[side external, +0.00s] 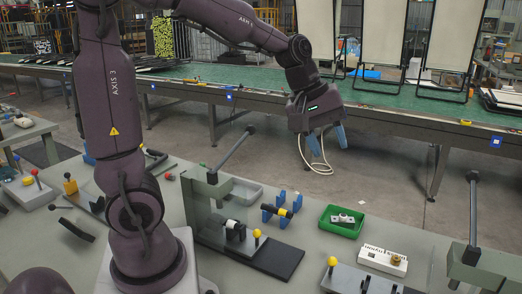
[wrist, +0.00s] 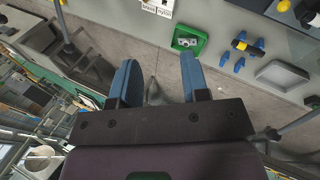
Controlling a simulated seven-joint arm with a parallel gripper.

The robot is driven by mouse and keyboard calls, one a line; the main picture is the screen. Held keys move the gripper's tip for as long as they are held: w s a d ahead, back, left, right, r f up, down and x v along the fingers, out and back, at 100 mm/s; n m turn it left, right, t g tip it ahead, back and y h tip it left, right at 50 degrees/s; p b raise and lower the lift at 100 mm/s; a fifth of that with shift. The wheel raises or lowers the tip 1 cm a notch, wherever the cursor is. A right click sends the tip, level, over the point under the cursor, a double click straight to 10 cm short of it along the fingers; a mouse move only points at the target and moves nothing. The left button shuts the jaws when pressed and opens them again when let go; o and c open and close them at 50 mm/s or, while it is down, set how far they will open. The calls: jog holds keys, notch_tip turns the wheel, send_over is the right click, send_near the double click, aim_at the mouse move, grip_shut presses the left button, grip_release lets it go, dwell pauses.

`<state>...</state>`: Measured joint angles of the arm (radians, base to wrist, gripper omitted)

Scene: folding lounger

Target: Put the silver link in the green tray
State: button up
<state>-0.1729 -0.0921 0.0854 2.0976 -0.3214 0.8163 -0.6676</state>
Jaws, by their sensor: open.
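The green tray (side external: 326,232) stands on the grey worktable, right of centre in the side view. The silver link (side external: 343,218), a small pale metal piece, lies inside it on the tray floor. In the wrist view the green tray (wrist: 202,40) is near the top, with the silver link (wrist: 187,42) inside. My gripper (side external: 327,148) has blue fingers and is raised well above the table, beyond its far edge in the side view.
A blue stand holding a yellow-and-black cylinder (side external: 281,211) is left of the tray. A grey tray (side external: 246,191) lies behind it. A white labelled block (side external: 383,261) is in front. Clamp fixtures with tall levers (side external: 233,150) rise on both sides. A green conveyor (side external: 400,113) runs behind.

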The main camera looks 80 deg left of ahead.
jog(key=s+d+r+m+y, duration=0.1)
jog(key=s+d+m, duration=0.1)
jog(key=s+m, duration=0.4)
jog(key=s+d+m+t, duration=0.1)
jog(key=s+d+m, duration=0.2)
jog(key=s+m, duration=0.3)
jog(key=shift+s+r+m+y, duration=0.35)
jog(key=shift+s+m+y, duration=0.05)
jog(key=shift+s, duration=0.7)
